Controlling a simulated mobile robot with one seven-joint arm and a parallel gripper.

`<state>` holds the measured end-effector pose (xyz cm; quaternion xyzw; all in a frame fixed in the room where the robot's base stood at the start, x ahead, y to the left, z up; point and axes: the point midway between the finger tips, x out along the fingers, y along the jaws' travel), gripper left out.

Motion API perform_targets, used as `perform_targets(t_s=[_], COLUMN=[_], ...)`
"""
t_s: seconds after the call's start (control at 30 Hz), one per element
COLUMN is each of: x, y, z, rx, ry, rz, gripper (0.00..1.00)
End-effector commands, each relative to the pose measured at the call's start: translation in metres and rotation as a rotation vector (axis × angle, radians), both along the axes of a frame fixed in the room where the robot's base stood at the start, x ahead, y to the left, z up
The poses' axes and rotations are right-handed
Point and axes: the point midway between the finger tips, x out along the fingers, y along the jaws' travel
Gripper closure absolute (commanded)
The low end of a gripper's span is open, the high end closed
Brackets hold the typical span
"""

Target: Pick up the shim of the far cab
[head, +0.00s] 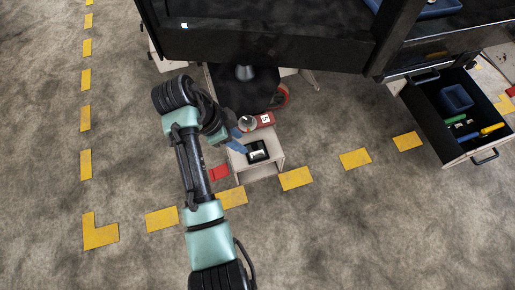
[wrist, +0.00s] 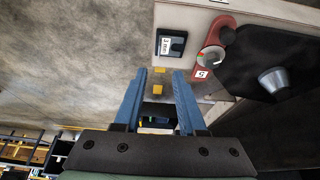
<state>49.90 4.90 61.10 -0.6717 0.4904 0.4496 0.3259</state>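A small dark block or plate with a white label (head: 257,152) rests on the top of a pale stand (head: 262,172) in the head view. In the wrist view the same dark piece (wrist: 179,47) lies beyond my fingertips, its label partly readable as "mm". I cannot tell for sure that it is the shim. My gripper (wrist: 160,76) has two blue fingers spread apart with nothing between them. In the head view my gripper (head: 236,141) is beside the stand's upper left, apart from the dark piece and partly hidden by my wrist.
A red part with a round dial and label "5" (wrist: 208,60) sits behind the dark piece. A dark seat-like panel with a grey cone (head: 244,72) is beyond it. An open drawer (head: 452,162) with a blue bin stands right. A red piece (head: 219,173) is left of the stand.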

Motion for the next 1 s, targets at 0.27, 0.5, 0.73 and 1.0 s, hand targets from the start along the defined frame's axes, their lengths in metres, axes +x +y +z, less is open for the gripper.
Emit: perform_targets(t_s=[0.27, 0.5, 0.73, 1.0], x=[0.005, 0.008, 0.010, 0.013], y=[-0.020, -0.026, -0.036, -0.046], z=[-0.051, -0.065, -0.091, -0.112], rx=[0.000, 0.001, 0.002, 0.003], ry=[0.002, -0.001, 0.000, -0.002], rz=[-0.002, 0.002, 0.000, 0.002], gripper=[0.60, 0.60, 0.60, 0.60])
